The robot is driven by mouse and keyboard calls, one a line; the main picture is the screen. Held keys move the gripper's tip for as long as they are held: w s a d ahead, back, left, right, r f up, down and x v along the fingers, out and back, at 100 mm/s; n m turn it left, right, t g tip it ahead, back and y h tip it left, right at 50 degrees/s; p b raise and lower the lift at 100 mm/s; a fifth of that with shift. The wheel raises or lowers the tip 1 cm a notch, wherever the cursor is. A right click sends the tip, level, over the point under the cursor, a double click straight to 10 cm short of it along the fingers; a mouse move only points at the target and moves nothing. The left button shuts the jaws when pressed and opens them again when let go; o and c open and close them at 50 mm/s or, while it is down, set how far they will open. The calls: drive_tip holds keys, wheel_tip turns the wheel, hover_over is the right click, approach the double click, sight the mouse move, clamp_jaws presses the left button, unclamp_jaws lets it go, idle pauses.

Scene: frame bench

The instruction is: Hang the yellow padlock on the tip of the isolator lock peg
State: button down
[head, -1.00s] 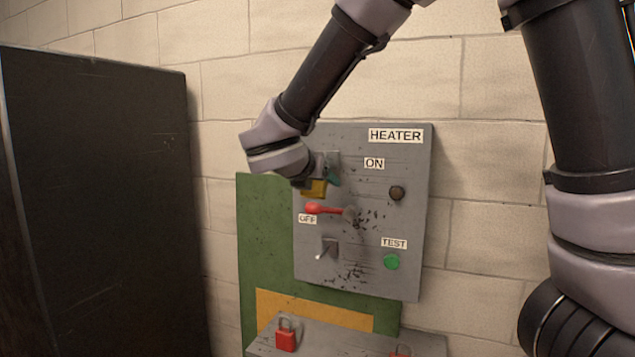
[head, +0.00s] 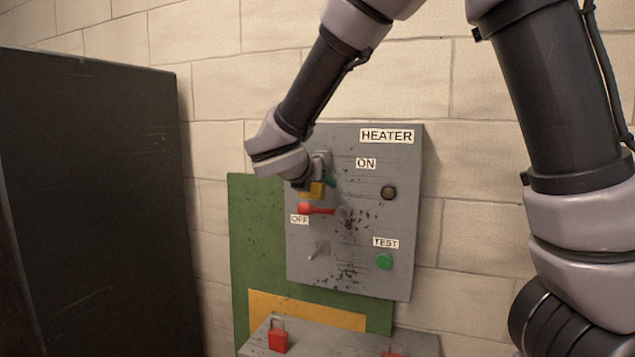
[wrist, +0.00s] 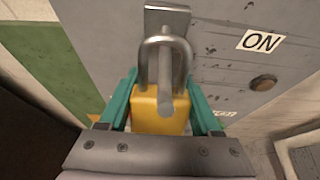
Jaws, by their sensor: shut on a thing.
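The yellow padlock (wrist: 158,112) is upright in the wrist view, its steel shackle (wrist: 146,62) pointing up. My gripper (wrist: 163,100) is shut on its body, a teal finger on each side. The grey lock peg (wrist: 166,92) comes out from a metal bracket (wrist: 168,14) on the panel. It shows inside the shackle loop, with its round end in front of the yellow body, so it appears to pass through the loop. I cannot tell whether shackle and peg touch. In the head view the padlock (head: 313,190) is partly hidden by my gripper (head: 312,183), near the bracket (head: 322,160).
The grey HEATER panel (head: 395,230) carries a red lever (head: 318,210) at OFF, just below the padlock, a small toggle (head: 318,251) and a green TEST button (head: 384,261). A red padlock (head: 278,338) stands on the ledge below. A dark cabinet (head: 90,200) is at left.

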idle(0.4)
unclamp_jaws()
drive_tip(key=shift+s, duration=0.1)
